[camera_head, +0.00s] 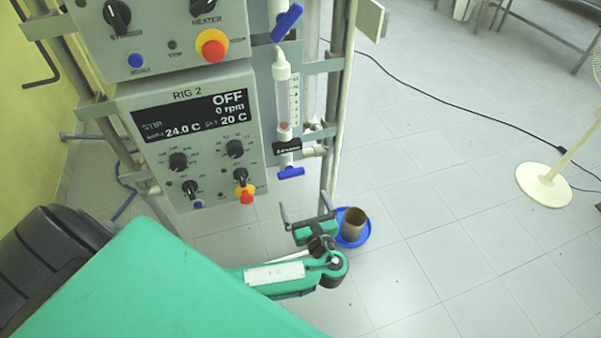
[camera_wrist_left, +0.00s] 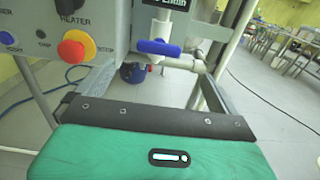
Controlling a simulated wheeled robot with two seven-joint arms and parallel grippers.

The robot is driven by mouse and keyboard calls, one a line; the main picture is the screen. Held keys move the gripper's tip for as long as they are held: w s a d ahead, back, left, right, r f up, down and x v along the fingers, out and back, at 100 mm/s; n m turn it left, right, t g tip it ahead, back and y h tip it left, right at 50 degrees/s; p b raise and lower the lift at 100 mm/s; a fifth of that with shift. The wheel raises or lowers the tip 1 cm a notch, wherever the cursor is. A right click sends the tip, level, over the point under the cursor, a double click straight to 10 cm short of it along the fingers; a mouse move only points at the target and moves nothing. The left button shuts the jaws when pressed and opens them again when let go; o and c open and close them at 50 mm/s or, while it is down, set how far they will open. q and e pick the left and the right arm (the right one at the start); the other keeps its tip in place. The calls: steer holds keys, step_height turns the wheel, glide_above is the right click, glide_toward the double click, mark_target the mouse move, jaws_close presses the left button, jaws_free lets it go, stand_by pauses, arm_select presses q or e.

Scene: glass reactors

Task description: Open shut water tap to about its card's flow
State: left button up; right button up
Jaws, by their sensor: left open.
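The lower blue water tap (camera_head: 291,172) sits under a clear flow tube (camera_head: 283,95) with a scale and a red float low in it. A black label (camera_head: 287,147) is just above this tap; its text is too small to read surely. In the left wrist view a blue tap handle (camera_wrist_left: 158,47) lies about crosswise to its pipe, under a label. My left gripper (camera_head: 307,210) is open and empty, below and apart from the lower tap. In the wrist view its fingers (camera_wrist_left: 155,88) spread either side, with the tap beyond. My right gripper is not seen.
The RIG 2 panel (camera_head: 190,135) reads OFF, 0 rpm, with a red stop button (camera_head: 246,195) left of the tap. Another blue tap (camera_head: 287,22) is above the tube.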

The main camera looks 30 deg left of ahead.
mark_target(292, 175)
arm_select(q)
steer(key=p+x, duration=0.1)
steer(key=x, duration=1)
steer(key=shift+w+a+p, duration=0.1)
steer(key=shift+p, duration=0.3)
steer(key=shift+w+a, duration=0.35)
steer(key=shift+a, duration=0.1)
steer(key=c, duration=1)
